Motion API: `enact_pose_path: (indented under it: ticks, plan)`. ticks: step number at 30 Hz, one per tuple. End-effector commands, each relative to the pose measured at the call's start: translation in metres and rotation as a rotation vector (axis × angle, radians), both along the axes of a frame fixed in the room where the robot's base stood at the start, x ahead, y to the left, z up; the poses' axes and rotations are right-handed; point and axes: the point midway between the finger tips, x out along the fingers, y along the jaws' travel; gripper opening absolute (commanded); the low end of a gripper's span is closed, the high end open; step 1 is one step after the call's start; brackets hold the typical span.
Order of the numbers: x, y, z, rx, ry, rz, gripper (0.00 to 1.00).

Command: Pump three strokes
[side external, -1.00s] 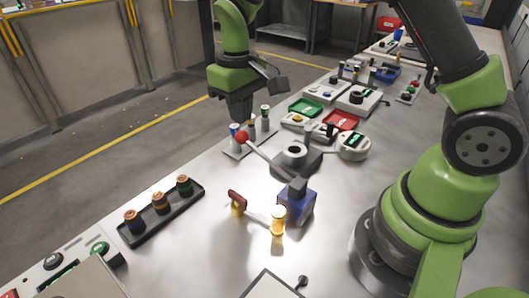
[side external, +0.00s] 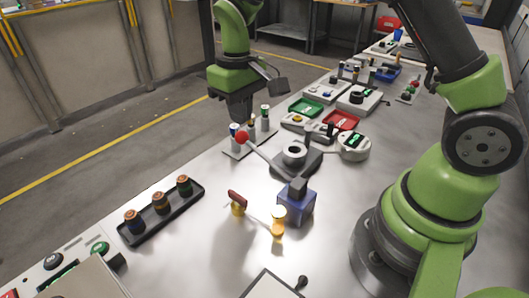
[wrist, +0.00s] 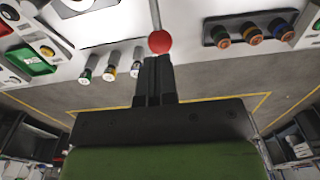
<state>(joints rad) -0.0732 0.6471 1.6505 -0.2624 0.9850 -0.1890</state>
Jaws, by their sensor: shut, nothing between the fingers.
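A red ball knob (side external: 242,137) sits at the end of a thin grey lever (side external: 260,153). The lever slants down toward a blue block with a dark top (side external: 296,203) and a grey base with a round ring; where it joins is unclear. My gripper (side external: 240,115) points down just above and behind the knob in the side view. In the wrist view my gripper's fingers (wrist: 153,62) are together and empty, with the red knob (wrist: 160,42) right by their tips. Whether they touch the knob is not clear.
A black tray (side external: 190,208) with several capped cylinders lies at the left. A small rack of cylinders (side external: 263,132) stands close to the knob. Green (side external: 305,107) and red (side external: 342,120) trays lie farther back.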

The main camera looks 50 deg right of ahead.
Motion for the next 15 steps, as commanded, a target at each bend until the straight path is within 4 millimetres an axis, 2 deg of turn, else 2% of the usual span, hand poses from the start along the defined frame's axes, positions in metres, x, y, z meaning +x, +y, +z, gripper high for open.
enact_pose_path:
  ticks: [15]
  plan:
    - [0.000,0.000,-0.021,0.000,0.002,0.000,0.00]
